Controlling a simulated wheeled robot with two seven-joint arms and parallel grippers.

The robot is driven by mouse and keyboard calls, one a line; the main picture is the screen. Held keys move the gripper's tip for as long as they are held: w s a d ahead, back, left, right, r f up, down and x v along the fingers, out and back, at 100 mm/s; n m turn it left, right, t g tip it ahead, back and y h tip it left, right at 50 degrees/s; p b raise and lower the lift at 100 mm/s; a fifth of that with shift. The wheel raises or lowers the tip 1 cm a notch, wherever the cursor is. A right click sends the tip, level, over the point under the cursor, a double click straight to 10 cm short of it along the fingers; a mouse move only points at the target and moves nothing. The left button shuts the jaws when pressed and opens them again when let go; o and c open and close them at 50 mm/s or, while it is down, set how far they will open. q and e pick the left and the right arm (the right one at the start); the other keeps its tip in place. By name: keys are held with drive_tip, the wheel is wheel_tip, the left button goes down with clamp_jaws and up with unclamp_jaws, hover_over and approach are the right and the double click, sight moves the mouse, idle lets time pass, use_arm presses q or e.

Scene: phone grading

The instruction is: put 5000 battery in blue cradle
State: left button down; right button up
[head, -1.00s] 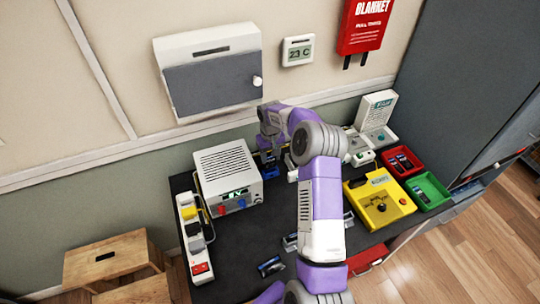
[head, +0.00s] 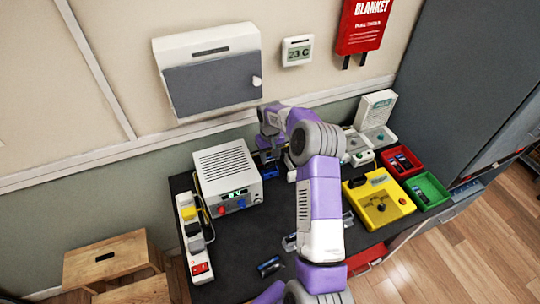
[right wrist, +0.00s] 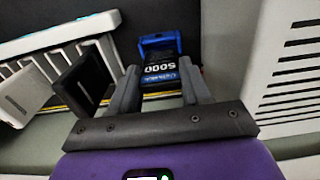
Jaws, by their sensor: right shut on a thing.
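The battery marked 5000 (right wrist: 165,70) lies between the fingers of my right gripper (right wrist: 160,88), which is shut on it. The blue cradle (right wrist: 159,42) shows just beyond the battery in the right wrist view. The battery's far end is against or inside it; I cannot tell how deep it sits. In the head view my right gripper (head: 268,148) is low at the back of the desk, right of the white power supply, and a bit of the blue cradle (head: 267,156) shows under it. The battery is hidden there. My left gripper is out of view.
The white power supply (head: 228,177) stands close left of my right gripper. A power strip (head: 194,240) lies at the desk's left edge. A yellow station (head: 378,201), a red tray (head: 402,163) and a green tray (head: 428,191) are at right. A loose battery (head: 269,266) lies at the front.

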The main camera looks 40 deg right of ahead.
sight(270, 169)
drive_tip(key=shift+f, duration=0.2)
idle(0.3)
drive_tip(key=shift+f+b, duration=1.15)
drive_tip(key=shift+f, duration=0.6)
drive_tip(key=shift+f, duration=0.25)
drive_tip(key=o, duration=1.1)
wheel_tip(270, 169, up, 8)
drive_tip(key=shift+f, duration=0.2)
